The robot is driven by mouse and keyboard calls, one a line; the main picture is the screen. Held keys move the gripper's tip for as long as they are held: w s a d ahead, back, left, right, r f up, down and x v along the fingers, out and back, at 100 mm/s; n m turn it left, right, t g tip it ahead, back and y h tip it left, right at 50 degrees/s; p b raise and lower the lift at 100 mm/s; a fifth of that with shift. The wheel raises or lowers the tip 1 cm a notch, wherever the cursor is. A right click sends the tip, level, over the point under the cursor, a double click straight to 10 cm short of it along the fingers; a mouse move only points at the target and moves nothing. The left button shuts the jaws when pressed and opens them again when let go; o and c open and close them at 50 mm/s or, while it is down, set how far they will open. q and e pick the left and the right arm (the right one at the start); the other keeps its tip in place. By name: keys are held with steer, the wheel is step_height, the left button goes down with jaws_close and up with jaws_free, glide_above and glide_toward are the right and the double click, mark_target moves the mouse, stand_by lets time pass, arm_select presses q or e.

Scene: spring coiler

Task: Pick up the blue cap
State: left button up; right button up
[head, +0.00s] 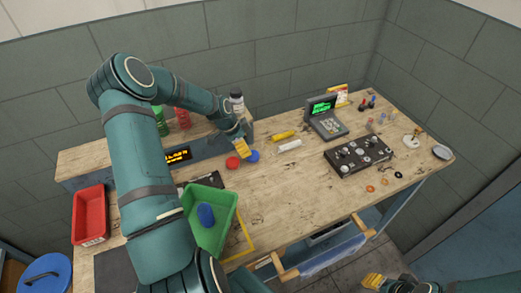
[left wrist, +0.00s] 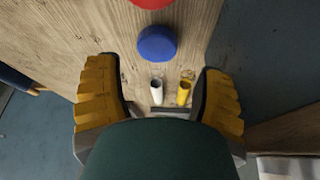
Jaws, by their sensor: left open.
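The blue cap (head: 254,156) is a small round disc lying on the wooden workbench (head: 290,205), just right of a red cap (head: 232,162). In the left wrist view the blue cap (left wrist: 157,44) lies ahead of my left gripper, centred between its fingers but beyond their tips. My left gripper (head: 243,148) is open and empty, close above the bench beside the blue cap. Its spread yellow fingers show in the left wrist view (left wrist: 160,90). My right gripper (head: 373,281) is at the bottom right of the head view, apart from the bench; its opening is unclear.
A green bin (head: 226,228) holds a blue object. A red bin (head: 90,213) stands at left. A yellow tube (head: 284,135) and white tube (head: 289,146) lie right of the caps. A black control box (head: 358,155) is farther right.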

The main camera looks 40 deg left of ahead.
mark_target(253, 154)
arm_select(q)
steer(key=shift+d+f, duration=0.2)
steer(key=shift+f, duration=0.35)
steer(key=x, duration=0.5)
steer(key=shift+w+d+r, duration=0.1)
steer(key=shift+w+d, duration=0.2)
steer(key=shift+w, duration=0.05)
steer(key=shift+w+f, duration=0.1)
steer(key=shift+f, duration=0.35)
steer(key=c, duration=1)
